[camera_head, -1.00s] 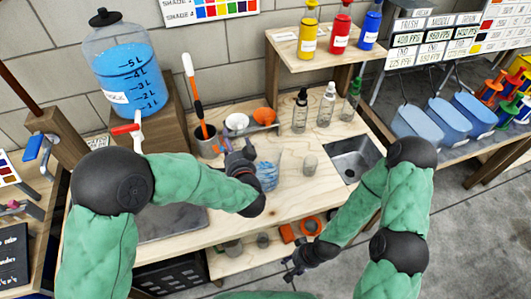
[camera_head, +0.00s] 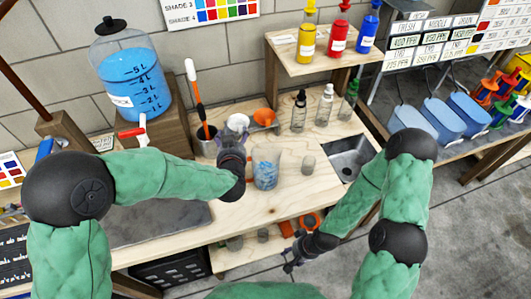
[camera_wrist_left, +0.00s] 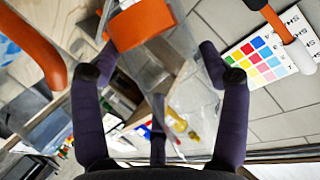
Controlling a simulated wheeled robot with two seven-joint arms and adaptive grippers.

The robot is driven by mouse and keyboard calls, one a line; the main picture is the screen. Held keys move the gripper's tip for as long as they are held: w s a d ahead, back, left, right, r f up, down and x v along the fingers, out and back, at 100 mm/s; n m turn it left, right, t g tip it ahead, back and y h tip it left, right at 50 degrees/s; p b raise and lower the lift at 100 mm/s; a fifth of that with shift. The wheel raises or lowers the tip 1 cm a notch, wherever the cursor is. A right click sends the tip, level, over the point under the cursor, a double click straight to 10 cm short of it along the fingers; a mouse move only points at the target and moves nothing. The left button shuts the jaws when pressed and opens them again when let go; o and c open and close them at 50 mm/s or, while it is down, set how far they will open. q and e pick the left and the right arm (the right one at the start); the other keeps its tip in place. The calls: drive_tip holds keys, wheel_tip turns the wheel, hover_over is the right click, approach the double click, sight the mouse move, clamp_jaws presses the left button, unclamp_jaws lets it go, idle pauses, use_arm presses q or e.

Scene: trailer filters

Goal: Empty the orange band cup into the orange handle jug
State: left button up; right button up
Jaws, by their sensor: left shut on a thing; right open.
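The jug (camera_head: 266,168) is a clear vessel with blue contents on the wooden bench. In the left wrist view its orange handle (camera_wrist_left: 38,42) seems to show at the left edge. My left gripper (camera_head: 234,146) is just left of the jug, above the bench. It is shut on the orange band cup, whose orange band (camera_wrist_left: 140,24) shows between the fingers in the left wrist view. The clear cup is mostly hidden in the head view, and its contents cannot be made out. My right gripper (camera_head: 294,256) is open and empty, low in front of the bench.
A small grey cup (camera_head: 308,165) stands right of the jug, before a sink (camera_head: 350,158). A holder with an orange-handled tool (camera_head: 202,110) is behind left. A large blue dispenser (camera_head: 128,80) stands at left.

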sight(226, 130)
use_arm(q)
drive_tip(key=shift+a+r+n+h+b, duration=0.4)
drive_tip(key=shift+a+n+h+b, duration=0.15)
drive_tip(key=shift+n, duration=0.35)
drive_tip(key=shift+f+b, duration=0.25)
drive_tip(key=shift+b, duration=0.1)
drive_tip(key=shift+n+h+b, duration=0.4)
drive_tip(key=shift+h+b, duration=0.05)
drive_tip(key=shift+b, duration=0.1)
drive_tip(key=shift+a, duration=0.1)
wheel_tip(226, 130, up, 5)
drive_tip(key=p, duration=0.4)
drive_tip(key=shift+r, duration=0.1)
